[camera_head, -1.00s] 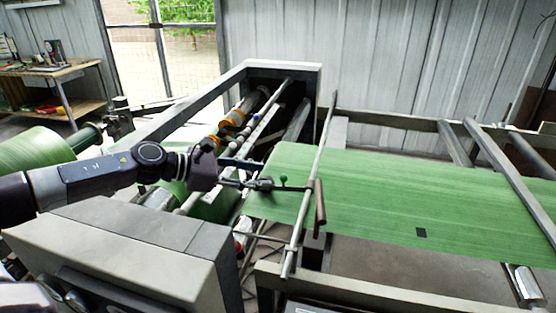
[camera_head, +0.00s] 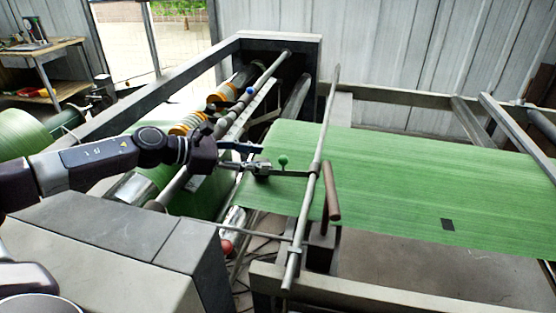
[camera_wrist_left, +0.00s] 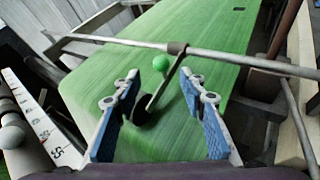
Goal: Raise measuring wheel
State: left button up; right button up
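The measuring wheel (camera_wrist_left: 141,113) is a small dark disc at the end of a short metal arm, over the green woven web (camera_wrist_left: 165,35). Its arm is clamped to a long grey rod (camera_head: 319,140) across the web. A green ball knob (camera_head: 283,160) stands by the arm; it also shows in the left wrist view (camera_wrist_left: 133,73). My left gripper (camera_head: 263,158) is open, low over the web's edge. In the left wrist view its blue-padded fingers (camera_wrist_left: 150,76) are on either side of the wheel and arm. Contact cannot be told. My right gripper is out of view.
A brown handle (camera_head: 331,190) hangs from the rod. A grey machine housing (camera_head: 110,240) is below my left arm. Rollers with orange rings (camera_head: 190,122) lie behind the gripper. A frame beam (camera_head: 400,298) runs along the front.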

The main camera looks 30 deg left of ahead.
aim_at(279, 159)
pick_arm(q)
jog(key=p+x, duration=0.2)
jog(key=x, duration=0.3)
jog(key=shift+w+d+r, duration=0.1)
jog(key=shift+w+d, duration=0.05)
jog(key=shift+d, duration=0.15)
jog(key=shift+w+d+f+p, duration=0.3)
jog(key=shift+w+p, duration=0.1)
jog(key=shift+c, duration=0.4)
grip_shut()
